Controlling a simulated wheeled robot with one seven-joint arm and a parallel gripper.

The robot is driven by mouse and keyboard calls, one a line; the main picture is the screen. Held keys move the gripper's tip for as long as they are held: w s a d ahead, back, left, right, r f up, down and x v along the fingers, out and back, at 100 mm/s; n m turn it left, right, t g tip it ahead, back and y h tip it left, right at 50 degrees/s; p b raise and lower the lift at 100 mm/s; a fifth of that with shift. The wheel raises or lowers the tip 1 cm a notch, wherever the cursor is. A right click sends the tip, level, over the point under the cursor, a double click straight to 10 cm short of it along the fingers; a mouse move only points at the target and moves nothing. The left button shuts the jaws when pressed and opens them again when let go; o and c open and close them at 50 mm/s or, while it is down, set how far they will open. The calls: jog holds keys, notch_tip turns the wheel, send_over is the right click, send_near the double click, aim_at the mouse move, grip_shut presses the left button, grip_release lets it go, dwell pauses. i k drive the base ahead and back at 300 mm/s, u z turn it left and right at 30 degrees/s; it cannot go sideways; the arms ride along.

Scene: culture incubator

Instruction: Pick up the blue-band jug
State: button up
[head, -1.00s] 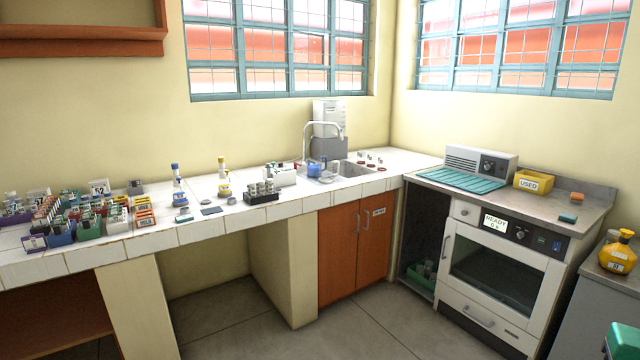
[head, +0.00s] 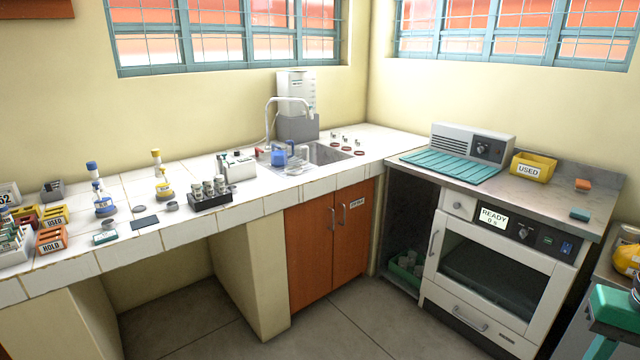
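The blue-band jug seems to be the small vessel with a blue band (head: 279,155) on the white tiled counter, by the near left edge of the sink. A clear jug (head: 299,157) stands close on its right, and the two partly overlap. The jug is small here, so its handle side is hard to tell. No fingertips of my gripper show. A teal and black part at the lower right edge looks like part of my arm, far from the jug.
A curved tap (head: 283,101) rises behind the jug at the sink (head: 328,153). A white device (head: 237,167) and a black vial rack (head: 211,199) stand to its left. Orange cupboard doors (head: 330,240) lie below. The floor (head: 330,325) in front is clear.

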aim_at(276, 145)
jog(key=u, duration=0.05)
jog(key=i, duration=1.5)
jog(key=u, duration=0.4)
jog(key=i, duration=1.6)
jog(key=u, duration=0.3)
